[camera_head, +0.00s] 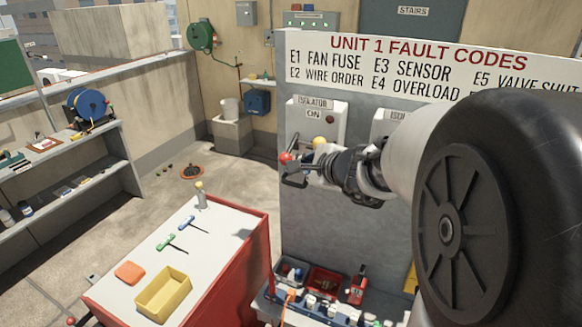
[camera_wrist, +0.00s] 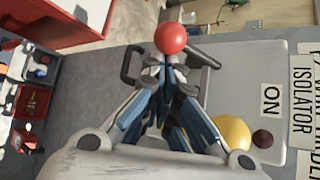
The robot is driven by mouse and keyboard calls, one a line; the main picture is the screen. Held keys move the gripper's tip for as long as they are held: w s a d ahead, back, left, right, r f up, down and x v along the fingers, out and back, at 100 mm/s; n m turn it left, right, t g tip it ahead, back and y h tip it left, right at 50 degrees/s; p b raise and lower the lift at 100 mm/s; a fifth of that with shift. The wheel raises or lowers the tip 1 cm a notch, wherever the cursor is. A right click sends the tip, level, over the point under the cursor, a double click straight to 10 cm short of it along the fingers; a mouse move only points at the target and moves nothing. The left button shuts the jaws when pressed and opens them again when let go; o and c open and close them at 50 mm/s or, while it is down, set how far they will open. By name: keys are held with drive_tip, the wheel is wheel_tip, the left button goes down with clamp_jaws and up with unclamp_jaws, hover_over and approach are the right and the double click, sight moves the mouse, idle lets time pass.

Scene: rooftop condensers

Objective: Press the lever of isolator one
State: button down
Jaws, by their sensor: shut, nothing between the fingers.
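Isolator one appears to be the pale box (camera_head: 330,112) labelled ISOLATOR and ON at the left of the grey panel; its number is not readable. A red ball knob (camera_head: 285,157) and a yellow ball (camera_head: 319,142) show in front of it. My gripper (camera_head: 300,171) is shut and empty in front of the box's lower part. In the wrist view, the closed fingertips (camera_wrist: 165,64) lie just below the red knob (camera_wrist: 170,38); contact cannot be told. The yellow ball (camera_wrist: 232,132) is to their right, near the ON label (camera_wrist: 269,98). The lever's shaft is mostly hidden.
A second isolator (camera_head: 388,124) is partly hidden behind my arm. A red bench (camera_head: 216,237) with a yellow tray (camera_head: 164,294) stands in front, left of the panel. Bins (camera_head: 325,281) sit below the panel. A dark bar handle (camera_wrist: 128,64) shows beside the fingertips.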

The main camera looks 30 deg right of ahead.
drive_tip(key=shift+a+r, duration=0.2)
drive_tip(key=shift+r, duration=0.15)
